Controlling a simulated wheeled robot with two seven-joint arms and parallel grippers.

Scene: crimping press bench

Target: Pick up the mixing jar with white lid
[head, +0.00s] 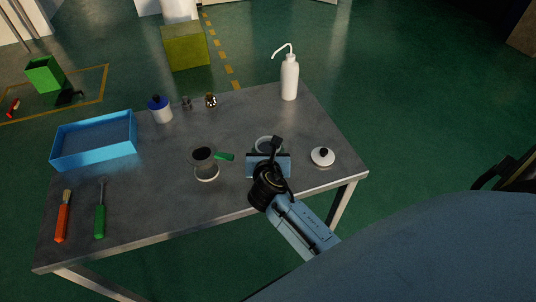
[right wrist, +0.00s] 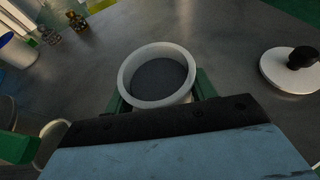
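The mixing jar (head: 268,143) stands upright and uncovered on the grey table in the head view, partly hidden behind my right gripper. In the right wrist view the jar (right wrist: 157,75) shows a thick white rim and a dark inside. The white lid (head: 322,156) with a black knob lies apart on the table, to the right of the jar; it also shows in the right wrist view (right wrist: 285,72). My right gripper (right wrist: 162,92) has its green fingers on either side of the jar, below the rim; they look open, with contact not clear. My left gripper is not in view.
A dark sieve-like cup (head: 203,158) with a green handle stands left of the jar. A blue tray (head: 95,140), screwdriver (head: 100,212) and brush (head: 63,218) lie at the left. A white wash bottle (head: 290,78) and small jars (head: 160,110) stand at the back.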

